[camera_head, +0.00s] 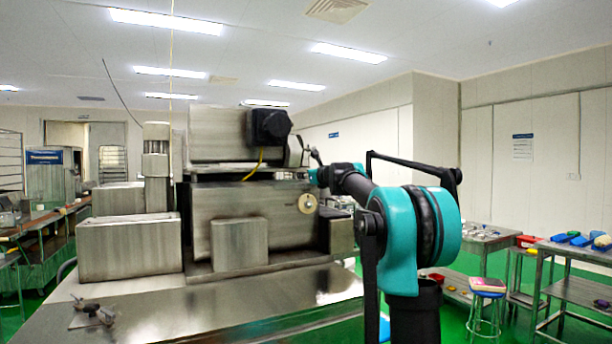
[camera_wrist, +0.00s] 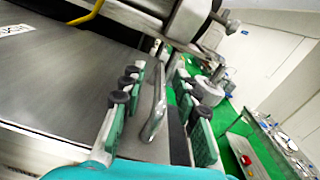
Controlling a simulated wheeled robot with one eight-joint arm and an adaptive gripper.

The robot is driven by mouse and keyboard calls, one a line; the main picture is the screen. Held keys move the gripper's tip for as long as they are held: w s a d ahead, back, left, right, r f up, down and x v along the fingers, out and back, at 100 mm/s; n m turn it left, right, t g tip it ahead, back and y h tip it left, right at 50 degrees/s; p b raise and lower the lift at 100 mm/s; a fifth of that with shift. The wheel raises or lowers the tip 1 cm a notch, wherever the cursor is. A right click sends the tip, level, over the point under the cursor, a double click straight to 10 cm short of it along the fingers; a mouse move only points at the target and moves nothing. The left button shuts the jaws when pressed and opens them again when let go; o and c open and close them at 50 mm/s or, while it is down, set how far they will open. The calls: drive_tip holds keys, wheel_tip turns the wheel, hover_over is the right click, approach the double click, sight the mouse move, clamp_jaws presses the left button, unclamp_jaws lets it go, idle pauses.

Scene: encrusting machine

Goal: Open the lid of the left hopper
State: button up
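The steel machine (camera_head: 250,212) fills the middle of the head view, with an upper steel box (camera_head: 217,135) on top. I cannot tell for sure which part is the left hopper's lid. In the wrist view a bent metal handle (camera_wrist: 156,108) stands beside a broad dark steel panel (camera_wrist: 65,85). My gripper (camera_wrist: 160,78) is open, with its green, black-padded fingers on either side of the handle. I see gaps between the fingers and the handle.
A black motor housing (camera_head: 269,127) with a yellow cable (camera_head: 254,165) sits on the upper box. A steel table (camera_head: 215,305) lies in front of the machine. Side tables with coloured items (camera_head: 570,239) and a stool (camera_head: 487,290) stand at the right on green floor.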

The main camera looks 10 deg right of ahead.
clamp_jaws()
idle(0.5)
drive_tip(key=s+a, duration=0.1)
drive_tip(key=a, duration=0.3)
drive_tip(key=s+a, duration=0.2)
drive_tip(key=a, duration=0.3)
drive_tip(key=s+a, duration=0.1)
drive_tip(key=a, duration=0.4)
drive_tip(key=shift+s, duration=0.2)
unclamp_jaws()
drive_tip(key=shift+d, duration=0.1)
drive_tip(key=shift+s, duration=0.1)
